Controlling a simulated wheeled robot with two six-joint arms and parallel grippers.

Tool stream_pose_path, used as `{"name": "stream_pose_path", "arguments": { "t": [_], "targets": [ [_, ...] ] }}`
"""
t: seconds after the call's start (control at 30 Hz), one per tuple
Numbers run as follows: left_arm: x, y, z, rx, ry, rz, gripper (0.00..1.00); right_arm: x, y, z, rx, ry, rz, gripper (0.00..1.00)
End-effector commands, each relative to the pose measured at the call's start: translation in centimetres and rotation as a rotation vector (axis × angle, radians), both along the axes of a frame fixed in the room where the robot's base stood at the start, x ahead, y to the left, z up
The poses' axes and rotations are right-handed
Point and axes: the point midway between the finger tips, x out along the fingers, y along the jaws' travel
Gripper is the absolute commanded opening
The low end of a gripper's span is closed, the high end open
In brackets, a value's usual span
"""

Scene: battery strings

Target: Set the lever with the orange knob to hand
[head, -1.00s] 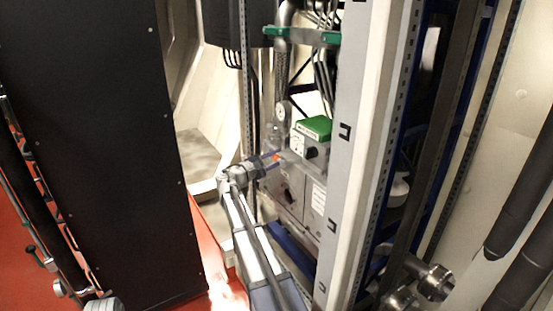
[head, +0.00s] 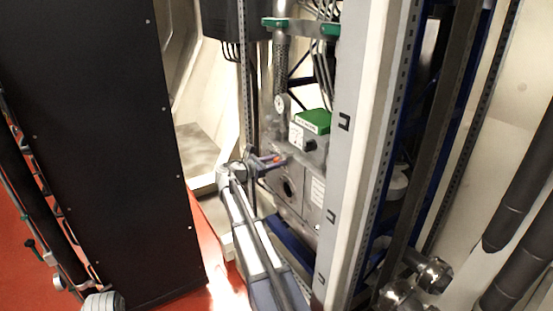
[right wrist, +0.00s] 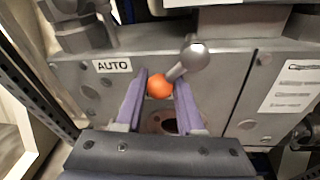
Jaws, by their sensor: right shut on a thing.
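The orange knob (right wrist: 159,85) sits at the end of a short lever that runs up and right to a grey ball-shaped joint (right wrist: 194,54) in the right wrist view. My right gripper (right wrist: 162,84) has its two purple fingers on either side of the knob and is shut on it. A white AUTO label (right wrist: 113,66) is on the grey panel, left of the knob. No hand label can be made out. In the head view the orange knob (head: 277,158) is small, at the tip of my right gripper (head: 271,162). My left gripper is not in view.
A green-topped box (head: 315,122) stands just above the knob. A pale upright post (head: 355,150) rises close on the right. A tall black cabinet (head: 95,150) stands at left. A dark round hole (right wrist: 170,126) lies below the knob.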

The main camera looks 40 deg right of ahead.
Motion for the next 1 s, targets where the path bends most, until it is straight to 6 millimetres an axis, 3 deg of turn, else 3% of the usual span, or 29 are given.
{"name": "stream_pose_path", "arguments": {
  "t": [0.4, 1.0],
  "targets": [
    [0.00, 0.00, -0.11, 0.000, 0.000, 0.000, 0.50, -0.85, 0.13, -0.74, 0.026, 0.226, 0.001, 0.00],
    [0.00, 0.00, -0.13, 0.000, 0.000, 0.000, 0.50, -1.13, 0.16, -0.88, 0.032, 0.282, 0.000, 0.00]
  ]
}}
